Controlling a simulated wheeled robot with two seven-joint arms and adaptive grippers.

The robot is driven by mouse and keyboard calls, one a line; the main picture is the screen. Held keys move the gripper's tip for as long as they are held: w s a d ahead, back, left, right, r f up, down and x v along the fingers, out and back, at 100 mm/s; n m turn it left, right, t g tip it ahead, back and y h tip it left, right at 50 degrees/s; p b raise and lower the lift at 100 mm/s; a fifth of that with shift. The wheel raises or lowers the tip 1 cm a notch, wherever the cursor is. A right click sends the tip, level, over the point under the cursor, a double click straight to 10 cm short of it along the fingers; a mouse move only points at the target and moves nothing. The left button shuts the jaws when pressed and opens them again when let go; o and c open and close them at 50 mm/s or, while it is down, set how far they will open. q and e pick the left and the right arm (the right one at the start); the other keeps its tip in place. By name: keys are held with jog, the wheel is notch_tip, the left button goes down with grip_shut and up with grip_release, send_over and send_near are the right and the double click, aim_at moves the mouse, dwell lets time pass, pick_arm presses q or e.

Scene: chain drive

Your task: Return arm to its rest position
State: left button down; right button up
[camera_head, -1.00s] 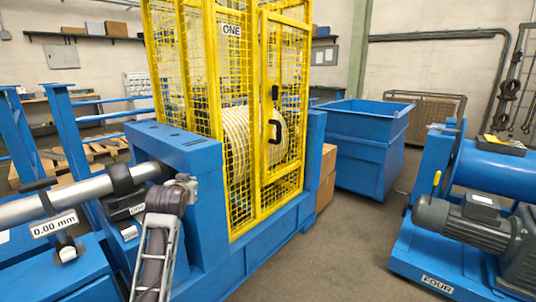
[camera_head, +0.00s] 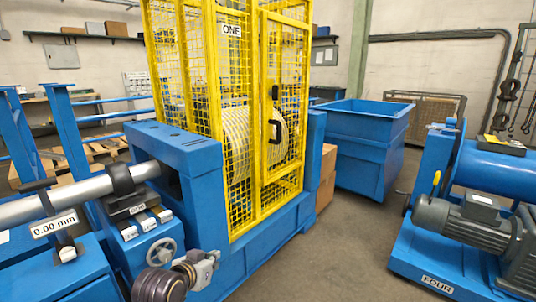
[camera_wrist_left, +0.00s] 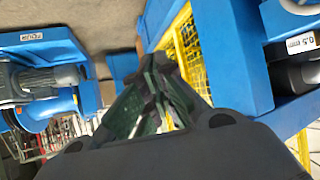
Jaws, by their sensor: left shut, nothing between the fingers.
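My left gripper (camera_head: 207,266) is low in the head view, in front of the blue machine frame (camera_head: 245,262) that carries the yellow cage. It is shut and empty. The dark wrist of my left arm shows beside it at the bottom edge. In the left wrist view the closed fingers (camera_wrist_left: 157,78) point away over the floor and the cage edge, with nothing between them. My right gripper is in neither view.
A grey handwheel (camera_head: 161,252) and small labelled blocks (camera_head: 138,221) sit left of my gripper, below a grey bar (camera_head: 70,202) with a 0.00 mm label. The yellow cage (camera_head: 232,120) stands behind. Floor (camera_head: 335,250) is clear to the right, before the blue machine labelled FOUR (camera_head: 437,284).

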pick_arm(q)
jog(key=s+a+f+g+y+p, duration=0.2)
jog(key=s+f+g+p, duration=0.6)
jog(key=s+f+p, duration=1.6)
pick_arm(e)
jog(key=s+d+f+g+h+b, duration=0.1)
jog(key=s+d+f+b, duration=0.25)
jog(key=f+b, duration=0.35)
pick_arm(q)
jog(key=s+a+f+p, duration=0.2)
jog(key=s+p, duration=0.6)
jog(key=s+a+f+g+p, duration=0.1)
jog(key=s+a+p, duration=0.2)
jog(key=s+p, duration=0.5)
jog(key=s+a+f+g+y+p, duration=0.1)
jog(key=s+a+f+p, duration=0.1)
jog(key=s+p, duration=0.6)
jog(key=shift+s+a+f, duration=0.35)
jog(key=shift+s+a, duration=0.05)
jog(key=shift+a, duration=0.3)
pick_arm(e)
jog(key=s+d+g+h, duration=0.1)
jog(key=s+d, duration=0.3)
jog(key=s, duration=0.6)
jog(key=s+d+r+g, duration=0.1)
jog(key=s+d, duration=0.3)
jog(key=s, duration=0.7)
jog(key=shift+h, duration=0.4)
